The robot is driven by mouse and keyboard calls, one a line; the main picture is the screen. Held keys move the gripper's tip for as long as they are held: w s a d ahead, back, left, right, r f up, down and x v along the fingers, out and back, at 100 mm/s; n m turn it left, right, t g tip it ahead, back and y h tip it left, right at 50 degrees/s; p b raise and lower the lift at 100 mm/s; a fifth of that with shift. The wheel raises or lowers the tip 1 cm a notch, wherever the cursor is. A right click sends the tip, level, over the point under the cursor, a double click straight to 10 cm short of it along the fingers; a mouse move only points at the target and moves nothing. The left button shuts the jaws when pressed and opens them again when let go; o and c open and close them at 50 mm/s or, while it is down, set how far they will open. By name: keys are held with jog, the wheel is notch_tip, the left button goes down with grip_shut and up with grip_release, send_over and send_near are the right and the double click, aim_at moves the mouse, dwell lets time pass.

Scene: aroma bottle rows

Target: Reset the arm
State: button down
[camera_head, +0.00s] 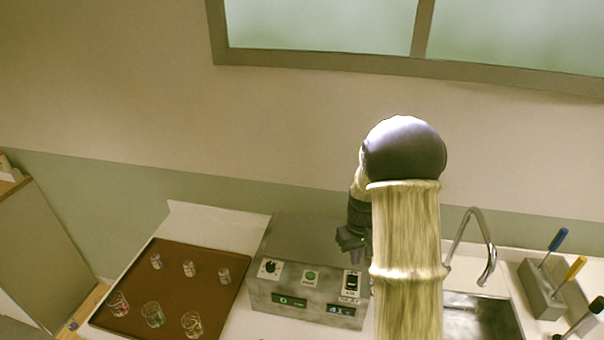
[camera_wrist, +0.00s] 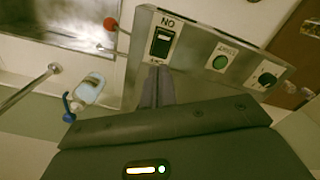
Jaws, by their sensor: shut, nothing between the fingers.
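My gripper (camera_head: 350,243) is in front of the wall, over the right part of a grey metal control box (camera_head: 315,236). Its fingers are together and empty. In the wrist view my gripper (camera_wrist: 158,75) points toward the black rocker switch (camera_wrist: 162,42) on the box's front panel. The head view also shows that switch (camera_head: 352,283), a green button (camera_head: 310,275), a black knob (camera_head: 270,266) and two small displays. My arm hides part of the counter right of the box.
A sink (camera_head: 480,318) with a curved faucet (camera_head: 487,240) and a tool holder (camera_head: 537,292) stand right. In the wrist view, a bottle with a blue top (camera_wrist: 90,90) stands near the sink.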

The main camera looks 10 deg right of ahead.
jog(key=s+a+t+b, duration=0.1)
jog(key=s+a+b, duration=0.3)
jog(key=s, duration=0.4)
jog(key=s+a+m+t+b, duration=0.1)
jog(key=s+a+b, duration=0.3)
jog(key=s+a, duration=0.2)
jog(key=shift+s+a+t+b, duration=0.15)
jog(key=shift+s+t+b, duration=0.2)
jog(key=shift+s, duration=0.8)
jog(key=shift+f, duration=0.1)
